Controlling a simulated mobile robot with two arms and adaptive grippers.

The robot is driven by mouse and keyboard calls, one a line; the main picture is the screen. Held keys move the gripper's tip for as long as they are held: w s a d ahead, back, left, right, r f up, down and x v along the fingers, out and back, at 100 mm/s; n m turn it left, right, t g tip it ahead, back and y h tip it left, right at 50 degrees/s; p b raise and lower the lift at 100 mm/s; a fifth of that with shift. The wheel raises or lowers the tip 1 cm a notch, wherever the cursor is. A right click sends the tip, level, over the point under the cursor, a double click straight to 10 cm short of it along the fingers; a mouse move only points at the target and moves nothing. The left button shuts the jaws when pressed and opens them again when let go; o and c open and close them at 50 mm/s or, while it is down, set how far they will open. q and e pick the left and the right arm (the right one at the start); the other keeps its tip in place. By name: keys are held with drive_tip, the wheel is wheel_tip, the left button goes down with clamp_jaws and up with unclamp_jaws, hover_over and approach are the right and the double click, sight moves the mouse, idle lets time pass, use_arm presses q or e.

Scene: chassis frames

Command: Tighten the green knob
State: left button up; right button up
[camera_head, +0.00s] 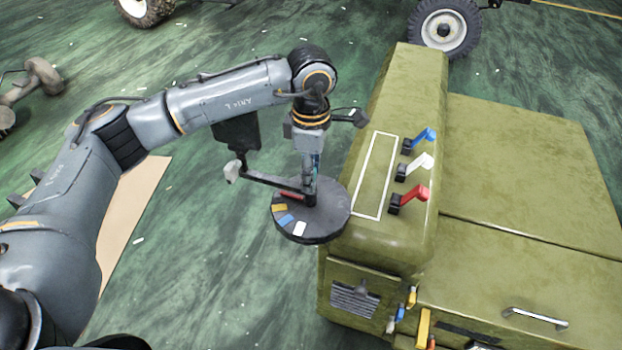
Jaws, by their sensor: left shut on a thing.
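I cannot make out a green knob in the head view. My left gripper (311,190) points down over a round dark disc (330,222) with yellow, blue, white and red patches on its top. The gripper is shut at the middle of the disc; its fingers partly hide what they hold there. The disc is beside the left edge of the olive-green chassis body (385,235). A thin dark bar (270,182) runs left from the disc's middle to a pale end piece. My right gripper is not in view.
Blue (424,137), white (418,165) and red (411,197) levers stand on the chassis body, right of a white outlined rectangle. Small coloured parts and a metal handle (535,318) are at its lower right. Wheels lie at the top.

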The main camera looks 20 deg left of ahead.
use_arm(q)
drive_tip(key=shift+m+b, duration=0.65)
drive_tip(key=shift+m, duration=0.15)
drive_tip(key=shift+r, duration=0.1)
drive_tip(key=o, duration=1.1)
drive_tip(key=shift+o, duration=0.2)
wheel_tip(320, 180, up, 12)
